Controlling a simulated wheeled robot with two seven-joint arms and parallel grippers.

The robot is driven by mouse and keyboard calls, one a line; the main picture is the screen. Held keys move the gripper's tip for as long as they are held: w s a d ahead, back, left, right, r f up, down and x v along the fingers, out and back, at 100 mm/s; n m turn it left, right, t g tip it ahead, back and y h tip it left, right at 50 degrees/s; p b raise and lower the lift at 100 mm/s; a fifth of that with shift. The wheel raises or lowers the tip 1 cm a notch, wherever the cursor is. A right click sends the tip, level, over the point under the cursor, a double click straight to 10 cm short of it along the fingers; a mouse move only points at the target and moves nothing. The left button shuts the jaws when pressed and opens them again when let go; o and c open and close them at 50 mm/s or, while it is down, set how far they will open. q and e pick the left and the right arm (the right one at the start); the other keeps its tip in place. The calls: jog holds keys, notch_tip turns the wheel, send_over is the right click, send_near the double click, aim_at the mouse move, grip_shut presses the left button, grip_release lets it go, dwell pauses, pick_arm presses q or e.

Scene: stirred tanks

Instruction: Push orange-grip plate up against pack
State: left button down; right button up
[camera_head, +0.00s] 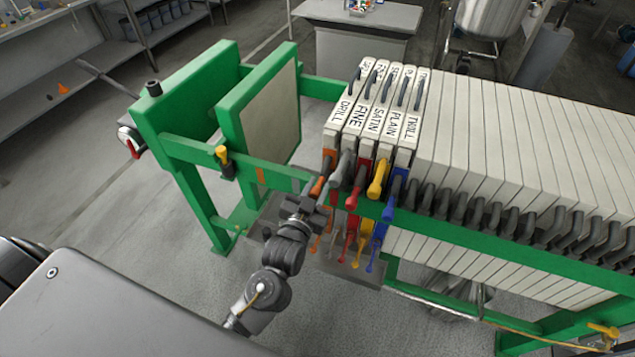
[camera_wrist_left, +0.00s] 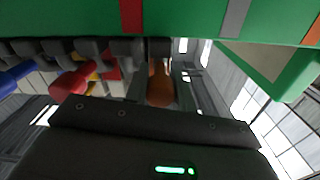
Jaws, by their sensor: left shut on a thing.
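The orange-grip plate (camera_head: 343,107), labelled DRILL, hangs upright at the left end of the row of labelled plates. Its orange grip (camera_head: 317,186) sticks out over the green side rail, and it also shows in the left wrist view (camera_wrist_left: 160,84). My left gripper (camera_head: 315,203) is shut on this grip, partly covering it. The pack (camera_head: 500,120) of white plates stands to the right, with the labelled FINE, SATIN, PLAIN and TWILL plates between. The DRILL plate looks close beside FINE; I cannot tell whether they touch. My right gripper is out of view.
A green-framed pressing plate (camera_head: 262,105) stands left of the labelled plates, across an open gap. The green side rail (camera_head: 450,230) runs along the front. Red (camera_head: 353,200), yellow (camera_head: 377,185) and blue (camera_head: 393,200) grips crowd just right of my left gripper.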

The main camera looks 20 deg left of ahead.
pick_arm(q)
jog(key=shift+d, duration=0.5)
jog(key=c, duration=1.2)
grip_release()
jog(key=shift+d, duration=0.1)
jog(key=shift+o, duration=0.2)
